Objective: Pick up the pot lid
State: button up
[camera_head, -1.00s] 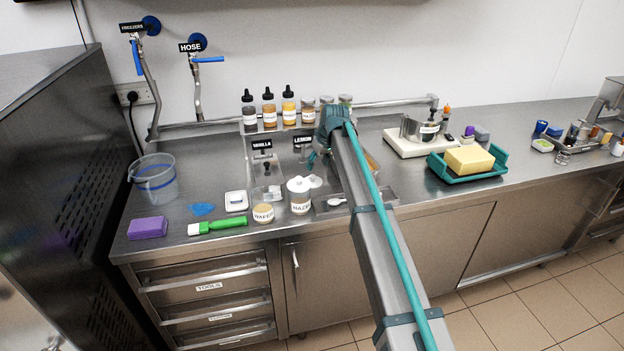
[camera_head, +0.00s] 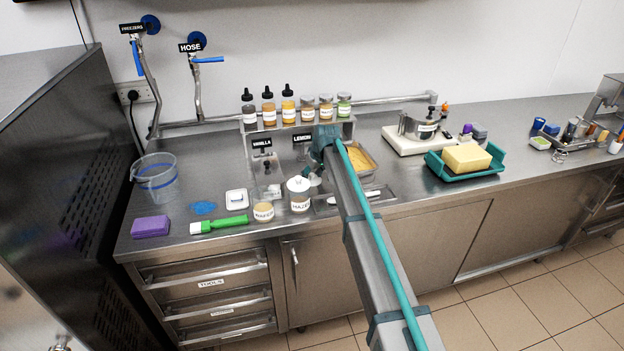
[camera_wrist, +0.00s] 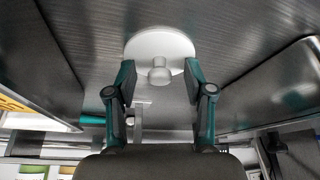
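The pot lid, a round white disc with a short knob, fills the upper middle of the wrist view (camera_wrist: 160,44). In the head view a small pale part of it (camera_head: 314,180) shows just right of the white HAZEL jar (camera_head: 300,196). My gripper (camera_wrist: 159,68) is open and empty, with one finger on each side of the knob and a gap to it on both sides. In the head view my gripper (camera_head: 317,167) is over the counter in front of the LEMON sign, and my arm partly hides it.
A steel tray with yellow contents (camera_head: 374,174) stands close right of my arm. A bottle rack (camera_head: 349,128) stands behind. A teal tray (camera_head: 442,174) holds a yellow block further right.

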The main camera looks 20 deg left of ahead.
jog(key=c, duration=0.8)
jog(key=shift+c, duration=0.2)
jog(key=shift+r, duration=0.15)
